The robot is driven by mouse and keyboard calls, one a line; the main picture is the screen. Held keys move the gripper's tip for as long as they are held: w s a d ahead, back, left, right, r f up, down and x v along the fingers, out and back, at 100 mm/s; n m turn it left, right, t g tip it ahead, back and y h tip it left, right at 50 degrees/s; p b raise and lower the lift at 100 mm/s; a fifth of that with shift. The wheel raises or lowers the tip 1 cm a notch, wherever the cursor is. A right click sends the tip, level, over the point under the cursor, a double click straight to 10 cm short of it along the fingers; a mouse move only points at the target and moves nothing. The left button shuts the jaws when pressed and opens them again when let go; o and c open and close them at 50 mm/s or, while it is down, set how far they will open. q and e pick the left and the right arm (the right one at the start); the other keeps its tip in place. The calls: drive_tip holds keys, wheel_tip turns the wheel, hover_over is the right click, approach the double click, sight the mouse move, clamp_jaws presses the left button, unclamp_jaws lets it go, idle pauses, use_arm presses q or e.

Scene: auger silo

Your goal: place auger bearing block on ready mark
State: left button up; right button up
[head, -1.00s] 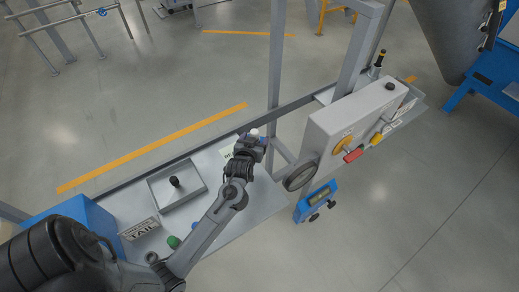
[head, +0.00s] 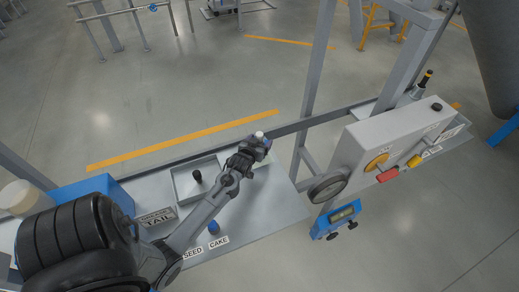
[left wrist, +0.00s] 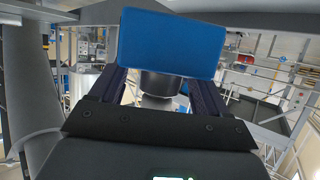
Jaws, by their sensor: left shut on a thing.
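My left gripper (head: 256,148) is over the grey bench (head: 275,207), near its far edge and right of the shallow tray. It is shut on a small blue block with a pale round top, which I take to be the auger bearing block (left wrist: 172,42). In the left wrist view the blue face fills the upper middle, with a grey cylinder below it between the two fingers. I cannot tell whether the block touches the bench. I cannot make out the ready mark; the gripper and forearm cover that area. My right gripper is not in view.
A grey tray (head: 182,186) with a black knob (head: 197,176) lies left of the gripper.

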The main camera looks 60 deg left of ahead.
use_arm(q)
drive_tip(key=shift+f+b, duration=0.55)
drive_tip(key=shift+f, duration=1.35)
drive_tip(key=shift+f, duration=0.1)
drive_tip(key=o, duration=1.2)
drive_tip(key=shift+f, duration=0.15)
drive_tip(key=shift+o, duration=0.2)
